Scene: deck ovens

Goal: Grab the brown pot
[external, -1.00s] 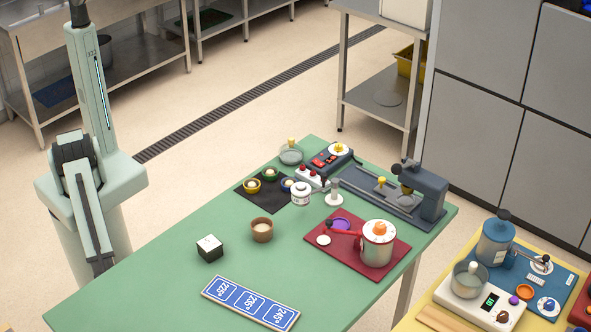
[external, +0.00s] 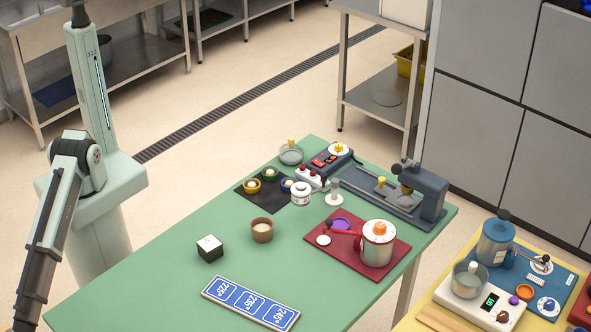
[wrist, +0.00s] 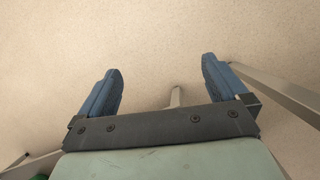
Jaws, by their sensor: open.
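A small brown pot (external: 262,231) with pale contents stands upright on the green table (external: 160,262), right of a white-topped black cube. My arm is at the far left of the external view, and its end runs out of the picture at the lower left, well away from the pot. My gripper (wrist: 163,88) shows in the wrist view with its two blue fingers wide apart and nothing between them. It faces the floor, and the pot is not in the wrist view.
The black cube (external: 210,248) stands close to the pot's left. A blue number sign (external: 250,303) lies in front. The table's left part is clear.

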